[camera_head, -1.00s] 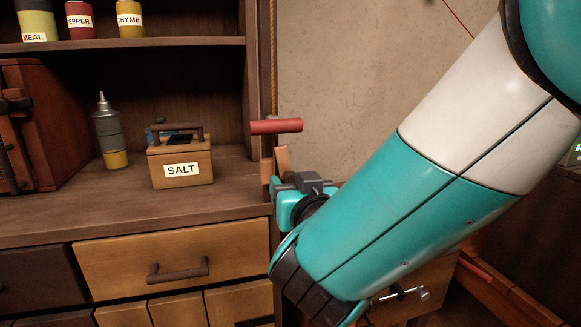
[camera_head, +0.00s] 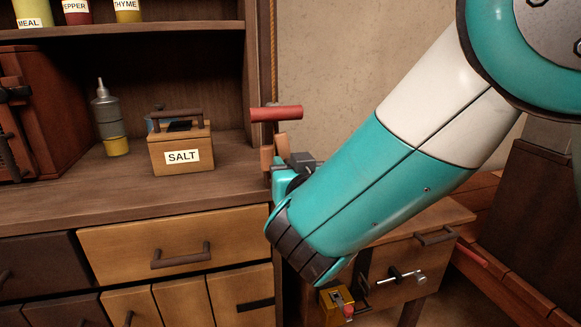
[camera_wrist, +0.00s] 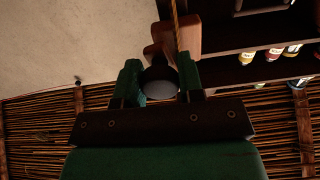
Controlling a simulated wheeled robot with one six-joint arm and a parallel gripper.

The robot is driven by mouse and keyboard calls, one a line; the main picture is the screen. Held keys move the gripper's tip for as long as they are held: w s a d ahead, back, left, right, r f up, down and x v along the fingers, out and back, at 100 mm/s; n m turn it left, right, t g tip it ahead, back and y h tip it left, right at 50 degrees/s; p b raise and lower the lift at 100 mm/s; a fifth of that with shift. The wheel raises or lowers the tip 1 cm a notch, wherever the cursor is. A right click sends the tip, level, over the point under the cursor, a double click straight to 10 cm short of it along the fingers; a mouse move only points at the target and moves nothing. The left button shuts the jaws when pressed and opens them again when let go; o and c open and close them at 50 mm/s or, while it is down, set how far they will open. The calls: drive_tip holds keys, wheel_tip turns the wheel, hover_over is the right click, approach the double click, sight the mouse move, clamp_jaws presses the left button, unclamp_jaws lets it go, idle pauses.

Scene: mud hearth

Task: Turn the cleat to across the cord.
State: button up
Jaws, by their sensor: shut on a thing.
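A red bar (camera_head: 276,113), which looks like the cleat, lies roughly level at the right edge of the cabinet. The upright cord (camera_head: 274,45) comes down to it; the cord also shows in the wrist view (camera_wrist: 175,16). My gripper (camera_head: 285,166) is just below the bar, by a wooden block (camera_head: 267,157), its fingertips largely hidden. In the wrist view, the green fingers of my gripper (camera_wrist: 160,82) are shut on a dark round piece with a grey end face (camera_wrist: 160,91). I cannot tell whether this piece belongs to the bar.
A salt box (camera_head: 181,152) and a grey-and-yellow bottle (camera_head: 111,120) stand on the cabinet's counter (camera_head: 100,200). Labelled jars (camera_head: 77,12) stand on the shelf above. A drawer unit (camera_head: 400,262) and a yellow box (camera_head: 337,305) are below my arm. The wall behind is bare.

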drive_tip(key=shift+n, duration=0.3)
drive_tip(key=n, duration=0.2)
drive_tip(key=shift+n+b, duration=0.35)
drive_tip(key=shift+n, duration=0.05)
drive_tip(key=n, duration=0.4)
drive_tip(key=n+p, duration=0.1)
drive_tip(key=n, duration=0.4)
drive_tip(key=shift+n+p, duration=0.75)
drive_tip(key=shift+n, duration=0.95)
drive_tip(key=o, duration=0.9)
drive_tip(key=shift+o, duration=0.2)
